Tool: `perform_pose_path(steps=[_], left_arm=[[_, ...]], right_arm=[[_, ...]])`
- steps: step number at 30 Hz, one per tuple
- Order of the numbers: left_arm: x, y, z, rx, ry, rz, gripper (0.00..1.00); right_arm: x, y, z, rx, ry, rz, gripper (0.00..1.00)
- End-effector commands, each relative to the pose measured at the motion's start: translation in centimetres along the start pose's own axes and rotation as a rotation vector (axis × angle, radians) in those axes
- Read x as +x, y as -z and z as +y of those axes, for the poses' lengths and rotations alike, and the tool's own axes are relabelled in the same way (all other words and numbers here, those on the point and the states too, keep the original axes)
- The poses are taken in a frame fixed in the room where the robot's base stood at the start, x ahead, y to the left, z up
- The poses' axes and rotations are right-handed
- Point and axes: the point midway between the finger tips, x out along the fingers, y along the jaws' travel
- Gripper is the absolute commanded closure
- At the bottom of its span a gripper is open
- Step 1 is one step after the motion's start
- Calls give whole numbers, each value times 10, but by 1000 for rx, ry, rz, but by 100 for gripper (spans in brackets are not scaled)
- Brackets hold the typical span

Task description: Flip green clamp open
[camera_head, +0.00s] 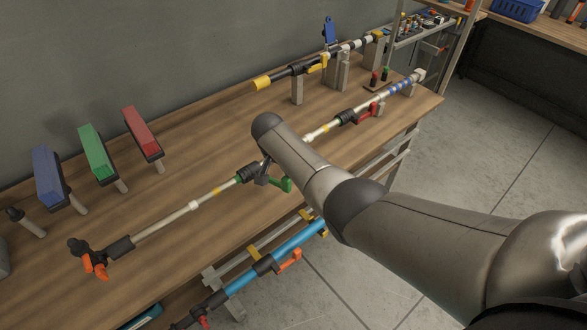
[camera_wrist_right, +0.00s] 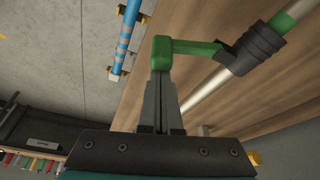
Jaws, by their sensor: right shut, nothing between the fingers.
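The green clamp (camera_head: 280,183) is on the long pale pole (camera_head: 165,226) over the wooden table. Its green lever sticks out sideways from a black collar (camera_head: 247,173) toward the table's front edge. In the right wrist view the green clamp (camera_wrist_right: 190,47) reaches from the black collar (camera_wrist_right: 252,50) to a bent end in front of the fingertips. My right gripper (camera_wrist_right: 161,72) is shut and empty, its tips at or very near the lever's bent end; I cannot tell if they touch. In the head view my arm hides part of the pole. My left gripper is out of view.
A red clamp (camera_head: 366,111) is farther along the pole. A blue pole (camera_head: 299,237) with an orange clamp (camera_head: 290,260) runs below the table's front edge. Blue, green and red blocks (camera_head: 97,150) stand at the left. A black-and-yellow pole (camera_head: 290,75) lies behind.

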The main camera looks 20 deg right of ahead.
Motion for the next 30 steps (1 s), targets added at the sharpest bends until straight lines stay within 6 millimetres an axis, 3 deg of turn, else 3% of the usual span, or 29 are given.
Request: perform_pose_path(steps=[5, 14, 30], left_arm=[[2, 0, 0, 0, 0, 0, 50], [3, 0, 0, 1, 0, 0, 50], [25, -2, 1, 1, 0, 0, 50]], right_arm=[[-4, -10, -1, 148, -50, -2, 100], [-3, -8, 0, 145, -49, 0, 100], [-2, -7, -15, 144, -49, 0, 100]])
